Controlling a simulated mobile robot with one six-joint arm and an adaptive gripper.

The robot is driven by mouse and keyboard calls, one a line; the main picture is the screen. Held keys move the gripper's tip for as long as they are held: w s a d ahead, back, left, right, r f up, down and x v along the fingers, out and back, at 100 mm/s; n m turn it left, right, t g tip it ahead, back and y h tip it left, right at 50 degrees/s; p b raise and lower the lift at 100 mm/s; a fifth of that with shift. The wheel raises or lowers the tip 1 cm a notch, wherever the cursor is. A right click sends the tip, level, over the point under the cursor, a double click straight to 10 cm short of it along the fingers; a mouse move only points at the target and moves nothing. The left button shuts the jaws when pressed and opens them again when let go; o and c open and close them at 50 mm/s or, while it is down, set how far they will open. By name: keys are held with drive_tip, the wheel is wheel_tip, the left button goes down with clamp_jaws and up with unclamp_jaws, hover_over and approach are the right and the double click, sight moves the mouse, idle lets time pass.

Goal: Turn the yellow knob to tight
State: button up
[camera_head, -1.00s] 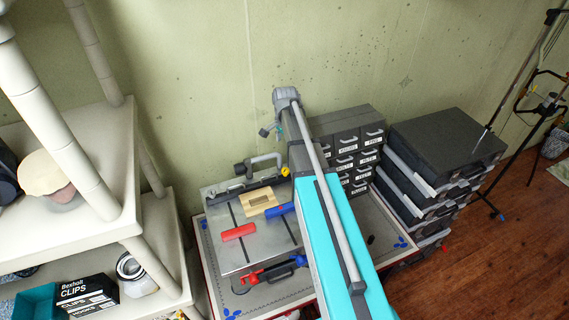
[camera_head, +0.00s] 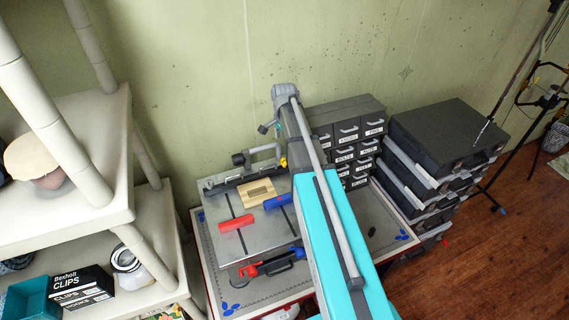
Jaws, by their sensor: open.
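A small yellow knob (camera_head: 284,163) shows at the back right of a grey metal bench-top machine (camera_head: 235,245), at the end of a curved grey handle (camera_head: 262,152). My grey and teal arm passes just to the right of the knob and hides part of that area. The arm rises from the bottom of the picture to a grey joint above the machine. A small grey and teal wrist part shows left of the arm, above the handle. My gripper's fingers are hidden behind the arm, so their distance from the knob cannot be told.
A red block (camera_head: 236,223), a blue piece (camera_head: 278,201) and a wooden plate (camera_head: 257,191) are on the machine's top. A grey drawer cabinet (camera_head: 345,135) and stacked dark cases (camera_head: 450,140) stand to the right. A cream shelf (camera_head: 95,225) stands close on the left. A green wall is behind.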

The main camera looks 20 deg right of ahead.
sight(284, 160)
drive_tip(key=shift+f+b, duration=4.95)
drive_tip(key=shift+f, duration=0.25)
clamp_jaws()
drive_tip(key=shift+m, duration=0.3)
drive_tip(key=m, duration=0.4)
drive_tip(key=shift+m, duration=0.4)
drive_tip(key=m, duration=0.5)
